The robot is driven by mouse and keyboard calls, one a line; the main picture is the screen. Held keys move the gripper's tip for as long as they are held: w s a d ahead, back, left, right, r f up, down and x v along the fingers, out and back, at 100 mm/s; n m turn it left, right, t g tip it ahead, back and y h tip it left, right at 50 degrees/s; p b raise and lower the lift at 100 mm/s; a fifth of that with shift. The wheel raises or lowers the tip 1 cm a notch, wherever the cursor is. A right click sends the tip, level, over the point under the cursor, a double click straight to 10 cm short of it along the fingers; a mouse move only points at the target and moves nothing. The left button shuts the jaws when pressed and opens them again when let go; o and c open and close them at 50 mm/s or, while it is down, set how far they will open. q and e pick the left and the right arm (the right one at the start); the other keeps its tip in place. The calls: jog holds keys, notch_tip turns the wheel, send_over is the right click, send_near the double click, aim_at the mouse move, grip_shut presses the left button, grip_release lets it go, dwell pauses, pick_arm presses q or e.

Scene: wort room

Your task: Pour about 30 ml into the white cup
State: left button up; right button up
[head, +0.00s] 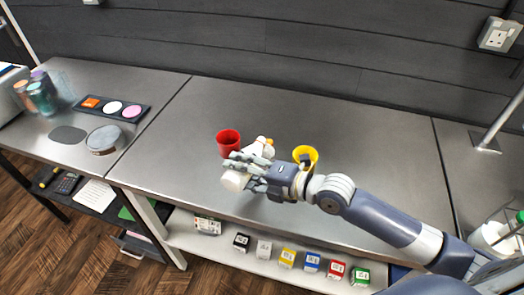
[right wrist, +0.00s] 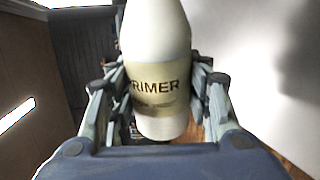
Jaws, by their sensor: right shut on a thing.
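My right gripper (head: 246,176) is shut on a white bottle (head: 233,181) above the front part of the bench. In the right wrist view the bottle (right wrist: 160,45) sits between both fingers, with a cream label that reads "RIMER"; its upper end is cut off by the frame. A small white thing with orange bits (head: 262,147) shows just behind the gripper; I cannot tell whether it is the white cup or something else. A red cup (head: 228,139) stands behind to the left, and a yellow cup (head: 306,154) stands close to the right of the gripper. My left gripper is not in view.
The grey bench (head: 350,130) is clear to the back and right. At left are a dark tray with coloured discs (head: 112,107), a round grey device (head: 104,139) and tinted jars (head: 42,97). Several coloured boxes stand on the lower shelf (head: 185,243). A metal post (head: 490,138) stands right.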

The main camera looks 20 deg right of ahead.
jog(key=shift+s+a+r+m, duration=0.3)
jog(key=shift+a+r+m, duration=0.1)
jog(key=shift+a+r, duration=0.15)
dwell(0.9)
jog(key=shift+s+a, duration=0.15)
jog(key=shift+s, duration=0.15)
jog(key=shift+r, duration=0.1)
dwell(0.5)
notch_tip(320, 180, down, 3)
jog(key=shift+s+r+n+b, duration=0.1)
jog(key=shift+n+b, duration=0.25)
jog(key=shift+n, duration=0.25)
jog(key=shift+w+d+n+t+h, duration=0.2)
jog(key=shift+d+n+t+h, duration=0.1)
jog(key=shift+n+h, duration=0.15)
jog(key=shift+w+d+f+n+t+b, duration=0.2)
jog(key=shift+f+n+b, duration=0.1)
jog(key=shift+n+b, duration=0.15)
jog(key=shift+w+d+f+n+t+b, duration=0.2)
jog(key=shift+f+n+b, duration=0.1)
jog(key=shift+n, duration=0.2)
jog(key=shift+r+h, duration=0.1)
jog(key=shift+h, duration=0.15)
dwell(0.4)
